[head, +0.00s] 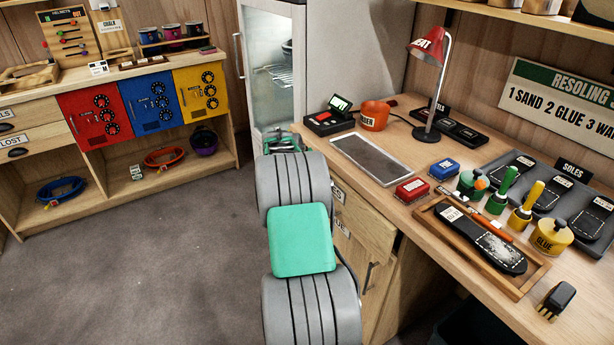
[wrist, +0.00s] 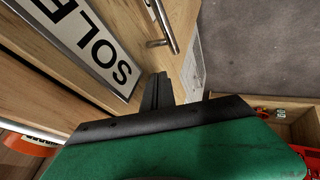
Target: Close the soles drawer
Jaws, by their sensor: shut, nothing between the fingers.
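The soles drawer shows in the wrist view as a light wood front with a large white label plate (wrist: 82,38) reading "SOLE", its end cut off by the frame. My gripper (wrist: 157,92) is shut and empty, its dark fingertips close beside the label plate; I cannot tell whether they touch the wood. In the head view my grey and green arm covers part of the cabinet under the right counter, and my fingertips are hidden. A label (head: 338,194) is partly visible there beside the arm. How far the drawer stands out is unclear.
A metal bar handle (wrist: 162,25) is near my fingertips. The right counter (head: 408,190) carries a tray, lamp, orange pot (head: 374,115) and resoling tools above the drawers. A glass-door cabinet (head: 270,65) stands behind my arm. The grey floor (head: 150,260) at left is clear.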

